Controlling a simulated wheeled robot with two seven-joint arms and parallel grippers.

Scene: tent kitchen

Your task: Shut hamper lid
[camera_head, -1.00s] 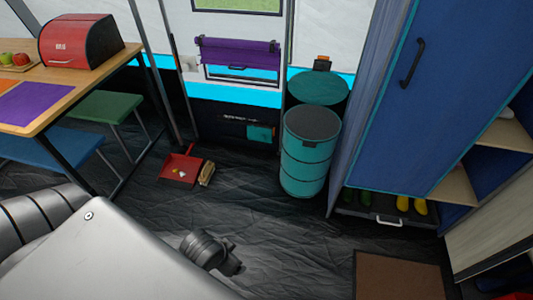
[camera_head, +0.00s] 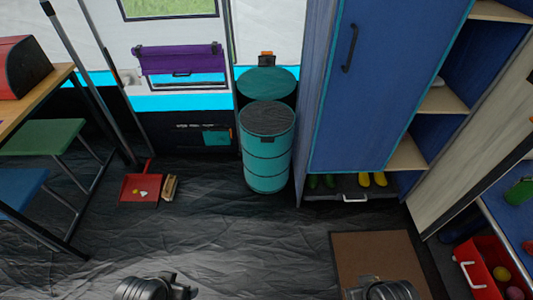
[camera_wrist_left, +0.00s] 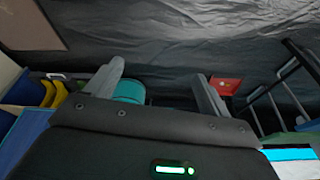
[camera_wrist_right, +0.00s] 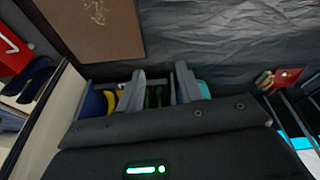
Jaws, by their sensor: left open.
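The hamper (camera_head: 266,160) is a teal barrel standing upright on the floor against the tent wall, left of the blue wardrobe. Its round teal lid (camera_head: 267,83) stands raised behind the dark grey top opening. The hamper also shows in the left wrist view (camera_wrist_left: 130,91), between the fingers, at a distance. A teal part of it shows in the right wrist view, partly hidden by a finger. My left gripper (camera_head: 180,288) is open and empty, low at the bottom edge. My right gripper (camera_head: 375,286) is open and empty at the lower right, in front of the brown mat. Neither touches the hamper.
The blue wardrobe (camera_head: 385,90) stands close on the hamper's right, with boots (camera_head: 372,179) beneath. A red dustpan (camera_head: 141,188) and brush (camera_head: 169,187) lie left of the hamper. A table and stools stand far left. The dark floor before the hamper is clear.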

